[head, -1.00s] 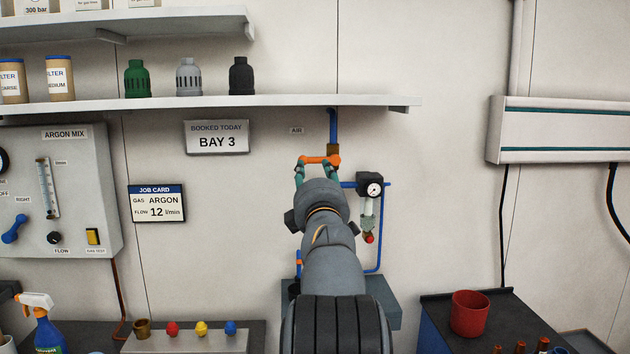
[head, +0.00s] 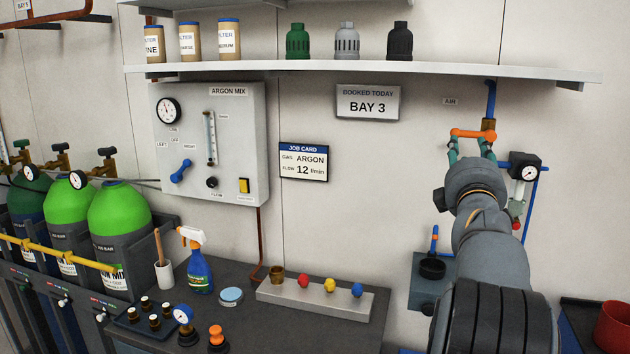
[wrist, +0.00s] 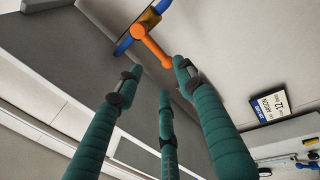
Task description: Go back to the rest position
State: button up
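My gripper (head: 468,147) is up at the wall by the air line, in the right part of the head view. Its teal fingers are spread apart, with nothing between them that I can see. The orange handle (head: 473,134) on the blue air pipe (head: 491,98) lies crosswise to the pipe, just past the fingertips. In the wrist view, my gripper (wrist: 157,78) has its fingers apart, and the orange handle (wrist: 152,46) is just beyond the tips. Whether a finger touches the handle I cannot tell.
A shelf (head: 440,76) runs above my gripper. A pressure gauge (head: 528,173) is close to its right. Below left are a bench (head: 262,328) with a spray bottle (head: 199,268) and green gas cylinders (head: 118,215). A red pot (head: 614,325) stands at lower right.

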aim_at(463, 133)
jog(key=x, duration=1)
jog(key=shift+w+d, duration=0.1)
jog(key=shift+w, duration=0.25)
